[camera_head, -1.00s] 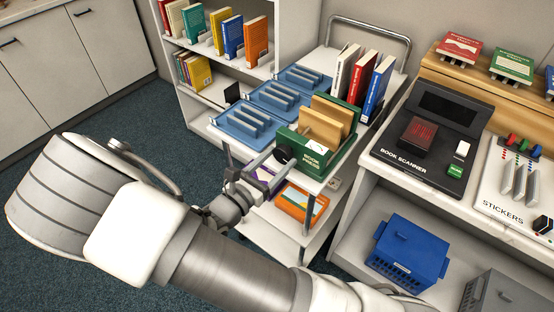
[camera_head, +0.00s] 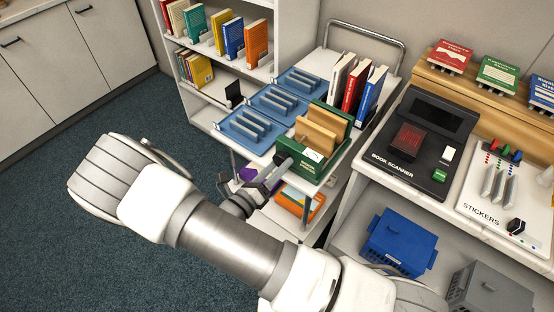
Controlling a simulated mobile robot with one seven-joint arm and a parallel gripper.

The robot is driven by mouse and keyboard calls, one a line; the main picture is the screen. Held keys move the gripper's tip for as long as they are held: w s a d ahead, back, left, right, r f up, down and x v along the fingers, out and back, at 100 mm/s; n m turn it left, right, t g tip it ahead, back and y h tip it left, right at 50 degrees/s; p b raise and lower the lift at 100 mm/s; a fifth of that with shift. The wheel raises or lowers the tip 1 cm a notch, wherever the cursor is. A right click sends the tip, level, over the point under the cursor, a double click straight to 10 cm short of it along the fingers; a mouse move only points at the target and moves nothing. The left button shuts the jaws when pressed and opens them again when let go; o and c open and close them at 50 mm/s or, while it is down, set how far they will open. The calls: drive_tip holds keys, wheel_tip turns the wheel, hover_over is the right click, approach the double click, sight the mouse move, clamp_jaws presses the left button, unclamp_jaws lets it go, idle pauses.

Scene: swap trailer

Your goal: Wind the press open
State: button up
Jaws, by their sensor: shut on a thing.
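The press is a green box (camera_head: 311,164) with light wooden boards (camera_head: 322,128) standing in it, at the front right corner of the trolley top. A label shows on its front. My gripper (camera_head: 277,172) reaches it from the lower left and is shut at the dark knob (camera_head: 285,161) on the press's front left side. The fingers and arm partly hide the knob, so its turn cannot be read. How far apart the boards stand is hard to tell.
Blue trays (camera_head: 248,128) lie left of the press on the trolley, with white, red and blue books (camera_head: 356,88) behind it. The book scanner desk (camera_head: 415,152) stands close on the right. An orange box (camera_head: 300,203) sits on the trolley's lower shelf. Open carpet lies left.

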drive_tip(key=n+p, duration=0.2)
drive_tip(key=n, duration=0.2)
drive_tip(key=shift+r+n, duration=0.1)
drive_tip(key=shift+n, duration=0.2)
drive_tip(key=n+p, duration=0.1)
drive_tip(key=n, duration=0.3)
drive_tip(key=shift+p, duration=0.4)
drive_tip(key=shift+n, duration=0.4)
drive_tip(key=o, duration=1.4)
drive_tip(key=shift+c, duration=0.2)
drive_tip(key=b+v, duration=0.1)
drive_tip(key=v, duration=1.6)
drive_tip(key=shift+s, duration=0.25)
drive_tip(key=shift+a, duration=0.1)
